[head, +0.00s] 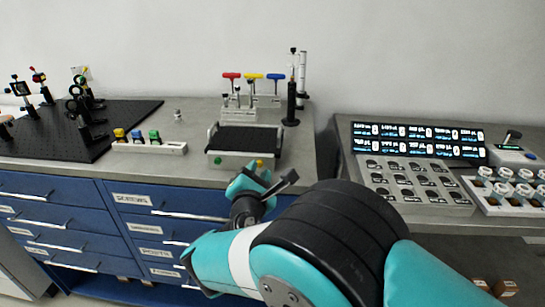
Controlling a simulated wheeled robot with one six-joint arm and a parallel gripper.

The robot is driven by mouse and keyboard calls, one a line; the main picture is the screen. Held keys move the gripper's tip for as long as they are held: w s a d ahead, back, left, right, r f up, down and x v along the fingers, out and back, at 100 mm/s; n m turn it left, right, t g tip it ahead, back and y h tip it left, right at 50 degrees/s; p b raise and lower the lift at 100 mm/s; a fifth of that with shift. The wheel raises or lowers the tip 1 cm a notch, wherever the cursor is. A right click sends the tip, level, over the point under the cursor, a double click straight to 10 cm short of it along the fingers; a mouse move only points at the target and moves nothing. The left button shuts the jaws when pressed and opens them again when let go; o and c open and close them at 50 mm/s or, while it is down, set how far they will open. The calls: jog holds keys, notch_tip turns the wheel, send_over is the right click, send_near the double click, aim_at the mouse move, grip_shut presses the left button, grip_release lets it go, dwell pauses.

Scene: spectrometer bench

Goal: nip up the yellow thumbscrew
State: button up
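A small yellow knob (259,163), which looks like a thumbscrew, shows at the right front of a black-topped stage (243,139) with a light frame. A green knob (218,160) shows at its left front. Another yellow knob (119,134) stands at the left end of a white block (175,149), beside a blue and a green one. I cannot tell for sure which yellow piece is the thumbscrew. My gripper (264,178) is at the bench's front edge, just below the stage's yellow knob in the picture. My arm hides part of it, and its opening and any contact are unclear.
A stand with red, yellow and blue T-handles (252,76) and a black post (291,103) are behind the stage. A black optics board (60,150) is at left. A second bench at right holds a lit display (418,138) and trays. Bare benchtop lies between block and stage.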

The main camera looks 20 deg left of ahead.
aim_at(260, 163)
jog(key=shift+x, duration=1.1)
grip_shut()
